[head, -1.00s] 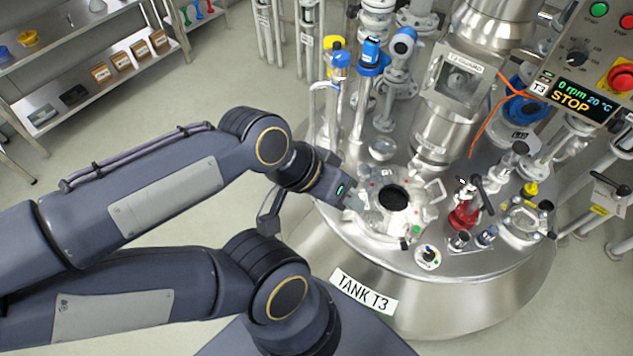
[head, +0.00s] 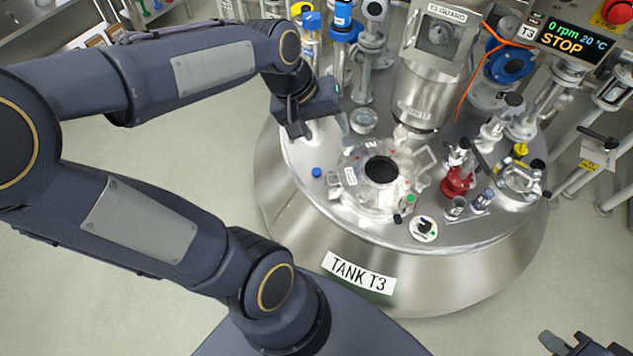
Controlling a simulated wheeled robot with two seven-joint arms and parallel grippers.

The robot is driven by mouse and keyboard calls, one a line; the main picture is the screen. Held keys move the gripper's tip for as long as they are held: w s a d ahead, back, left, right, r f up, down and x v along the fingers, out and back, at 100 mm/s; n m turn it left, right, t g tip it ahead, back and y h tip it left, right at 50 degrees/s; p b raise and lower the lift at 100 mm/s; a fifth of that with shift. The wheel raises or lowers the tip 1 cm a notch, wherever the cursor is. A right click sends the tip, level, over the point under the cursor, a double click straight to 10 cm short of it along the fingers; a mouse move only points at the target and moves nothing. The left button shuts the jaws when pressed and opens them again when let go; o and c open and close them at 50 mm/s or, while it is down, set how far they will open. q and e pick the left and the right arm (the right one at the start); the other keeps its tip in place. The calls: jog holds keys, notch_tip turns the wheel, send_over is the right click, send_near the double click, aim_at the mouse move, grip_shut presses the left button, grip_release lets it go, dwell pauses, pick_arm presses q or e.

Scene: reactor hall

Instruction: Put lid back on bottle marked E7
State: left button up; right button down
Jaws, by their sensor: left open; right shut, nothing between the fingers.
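Two small vessels stand side by side at the right of the tank top: an open-topped one (head: 456,208) and one with blue on it (head: 483,199). Their labels are too small to read, so I cannot tell which is E7. A small round blue piece, like a cap (head: 316,172), sits on the left of the tank top. My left gripper (head: 318,128) is open above the tank's left rear, just beyond the blue piece and apart from it. My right gripper (head: 575,345) is shut and empty at the bottom right corner, clear of the tank.
The steel tank T3 (head: 300,225) has a round hatch with a dark opening (head: 381,171) in the middle. A red valve (head: 457,183) stands between the hatch and the small vessels. Pipes and the T3 guard (head: 437,35) rise behind.

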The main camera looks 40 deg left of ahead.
pick_arm(q)
jog(key=w+a+f+n+g+y+b, duration=0.1)
jog(key=w+a+f+n+b, duration=0.1)
jog(key=w+a+f+b, duration=0.45)
jog(key=w+a+f+n+g+b, duration=0.1)
jog(key=w+f+n, duration=0.2)
jog(key=f, duration=0.7)
jog(key=n+g+y+b, duration=0.1)
jog(key=n+g+b, duration=0.1)
jog(key=n+b, duration=0.45)
send_over(316, 171)
jog(key=b, duration=0.1)
jog(key=shift+m, duration=0.65)
notch_tip(316, 171, down, 21)
jog(key=shift+f, duration=0.1)
pick_arm(e)
notch_tip(316, 171, down, 18)
jog(key=shift+r, duration=0.1)
pick_arm(q)
jog(key=shift+f+b, duration=0.6)
jog(key=shift+f, duration=0.65)
pick_arm(e)
jog(key=shift+f, duration=0.4)
pick_arm(q)
notch_tip(316, 171, down, 5)
jog(key=shift+f+b, duration=0.1)
jog(key=shift+b, duration=1.05)
pick_arm(e)
notch_tip(316, 171, down, 2)
jog(key=shift+f, duration=0.1)
